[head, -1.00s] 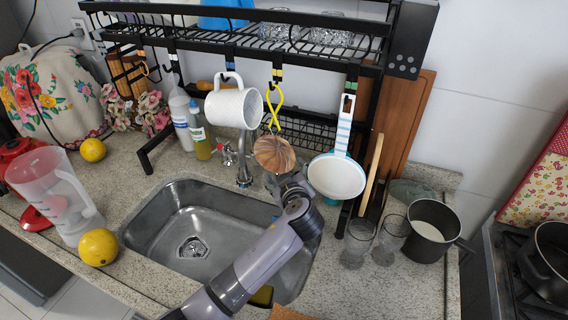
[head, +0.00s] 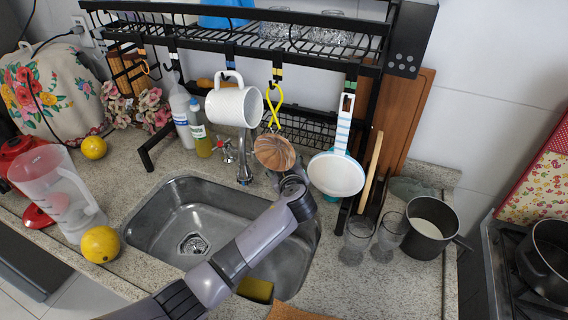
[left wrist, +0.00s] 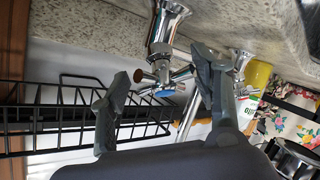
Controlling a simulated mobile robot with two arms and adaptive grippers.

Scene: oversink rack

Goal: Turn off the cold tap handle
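The cold tap handle (left wrist: 168,90), a chrome cross handle with a blue centre, shows in the left wrist view. It lies between the spread fingers of my left gripper (left wrist: 160,92), with no clear contact. In the head view the wrist end of my left arm (head: 292,188) is behind the sink, under a hanging copper ladle (head: 274,152); its fingers and the cold handle are hidden there. The chrome spout (head: 244,165) and a red-marked handle (head: 222,150) stand to the left. My right gripper is not in view.
A black rack (head: 230,62) spans the sink (head: 160,225). Two glasses (head: 357,240) and a dark pot (head: 430,228) stand to the right.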

